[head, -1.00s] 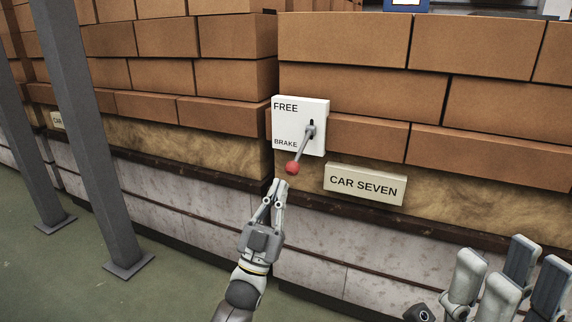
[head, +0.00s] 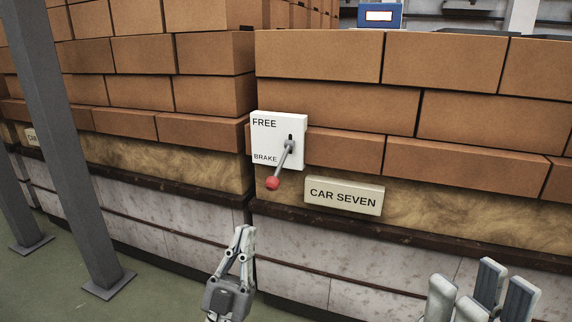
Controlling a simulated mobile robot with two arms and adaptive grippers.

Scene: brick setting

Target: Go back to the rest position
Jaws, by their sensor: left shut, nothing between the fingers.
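My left gripper (head: 243,231) is shut and empty, low in the middle of the head view, below and apart from the brake lever. My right gripper (head: 484,290) shows at the lower right edge, partly cut off, with its fingers pointing up; whether it is open or shut is unclear. The brake lever (head: 281,165) with a red knob (head: 272,184) tilts down toward the BRAKE label on the white FREE/BRAKE plate (head: 264,138).
A CAR SEVEN sign (head: 343,196) is fixed right of the lever. Stacked brown bricks (head: 330,105) fill the car behind. Grey posts (head: 70,140) stand at the left on a green floor (head: 150,300). A blue box with a lit screen (head: 380,16) is at the back.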

